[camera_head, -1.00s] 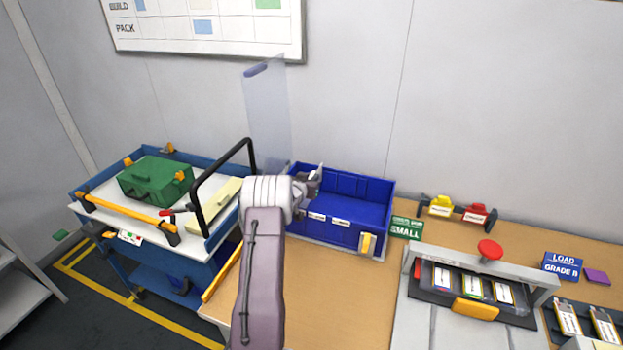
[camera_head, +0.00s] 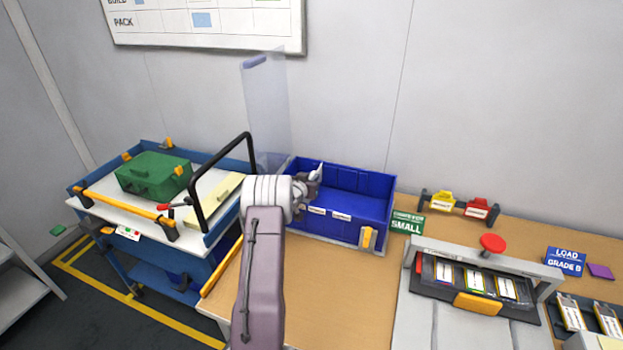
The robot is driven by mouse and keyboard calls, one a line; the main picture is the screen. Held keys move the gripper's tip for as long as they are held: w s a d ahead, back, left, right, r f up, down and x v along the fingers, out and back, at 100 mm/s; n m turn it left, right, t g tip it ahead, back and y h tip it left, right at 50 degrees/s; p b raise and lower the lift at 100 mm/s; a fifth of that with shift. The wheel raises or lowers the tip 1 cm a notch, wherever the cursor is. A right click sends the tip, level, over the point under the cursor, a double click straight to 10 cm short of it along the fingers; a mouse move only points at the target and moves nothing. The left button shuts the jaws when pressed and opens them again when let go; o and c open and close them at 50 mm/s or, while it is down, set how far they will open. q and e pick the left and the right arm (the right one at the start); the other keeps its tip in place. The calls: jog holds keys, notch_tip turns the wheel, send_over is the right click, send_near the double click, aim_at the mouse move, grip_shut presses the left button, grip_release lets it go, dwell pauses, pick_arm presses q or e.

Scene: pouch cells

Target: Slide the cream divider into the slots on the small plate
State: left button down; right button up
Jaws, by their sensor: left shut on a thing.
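My left gripper (camera_head: 312,182) is over the left part of the blue bin (camera_head: 370,190), its wrist covering part of the bin's front wall. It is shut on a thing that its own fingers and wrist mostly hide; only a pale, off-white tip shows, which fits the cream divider. Cream slabs (camera_head: 226,190) lie on the cart's white top at left. A green sign plate reading SMALL (camera_head: 406,223) stands just right of the bin. Slots cannot be made out clearly. My right gripper is not in view.
A clear upright panel (camera_head: 266,105) stands behind the bin's left end. The blue cart (camera_head: 150,235) carries a green case (camera_head: 153,175) and a black handle (camera_head: 195,185). A press with a red knob (camera_head: 492,243) stands at right. The bench before the bin is clear.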

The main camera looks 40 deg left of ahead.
pick_arm(q)
jog(key=shift+f+b, duration=0.5)
jog(key=shift+f, duration=0.2)
jog(key=c, duration=1.3)
grip_release()
jog(key=shift+s, duration=0.1)
jog(key=v, duration=0.9)
